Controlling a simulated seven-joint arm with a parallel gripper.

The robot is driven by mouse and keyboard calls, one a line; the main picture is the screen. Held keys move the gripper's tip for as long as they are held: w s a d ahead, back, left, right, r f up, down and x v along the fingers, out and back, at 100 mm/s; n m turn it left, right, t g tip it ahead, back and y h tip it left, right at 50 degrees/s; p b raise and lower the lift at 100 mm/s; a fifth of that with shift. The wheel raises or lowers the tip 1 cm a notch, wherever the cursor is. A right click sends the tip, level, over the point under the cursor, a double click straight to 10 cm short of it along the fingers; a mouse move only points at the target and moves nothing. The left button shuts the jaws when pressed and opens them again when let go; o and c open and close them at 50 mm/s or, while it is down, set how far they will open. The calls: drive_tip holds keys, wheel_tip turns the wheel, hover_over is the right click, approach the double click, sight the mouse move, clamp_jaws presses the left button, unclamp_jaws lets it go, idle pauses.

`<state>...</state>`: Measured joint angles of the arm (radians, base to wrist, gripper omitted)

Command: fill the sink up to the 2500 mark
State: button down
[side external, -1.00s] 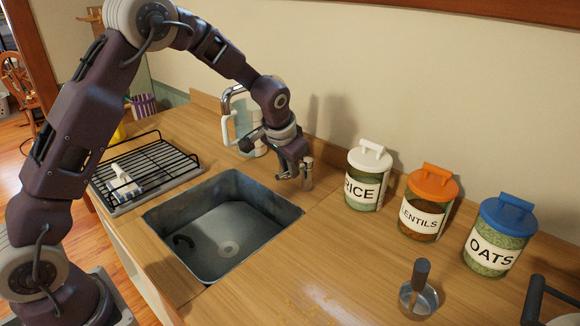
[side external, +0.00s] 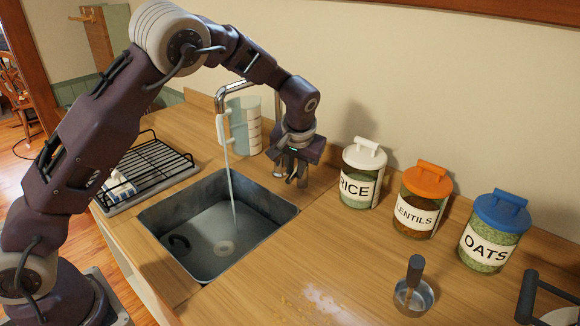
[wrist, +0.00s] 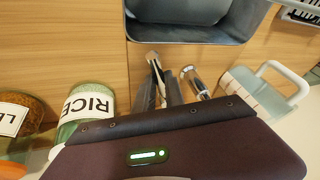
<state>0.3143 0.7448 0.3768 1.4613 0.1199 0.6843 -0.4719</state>
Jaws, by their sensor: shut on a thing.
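The grey metal sink (side external: 162,218) is set in the wooden counter. A thin stream of water (side external: 230,185) falls from the spout of the metal tap (side external: 236,86) into it. In the wrist view, my fingers (wrist: 160,83) are close together, beside a metal tap part (wrist: 195,82).
A measuring jug (side external: 246,128) stands behind the tap. A black dish rack (side external: 150,172) is left of the sink. Jars of rice (side external: 361,188), lentils (side external: 416,214) and oats (side external: 487,243) line the wall at right.

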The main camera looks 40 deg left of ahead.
drive_tip(key=shift+w+d+n+g+y, duration=0.35)
drive_tip(key=shift+d+n, duration=0.3)
drive_tip(key=shift+n, duration=0.35)
drive_tip(key=c, duration=1.4)
unclamp_jaws()
drive_tip(key=shift+r, duration=0.1)
drive_tip(key=v, duration=0.7)
idle(3.3)
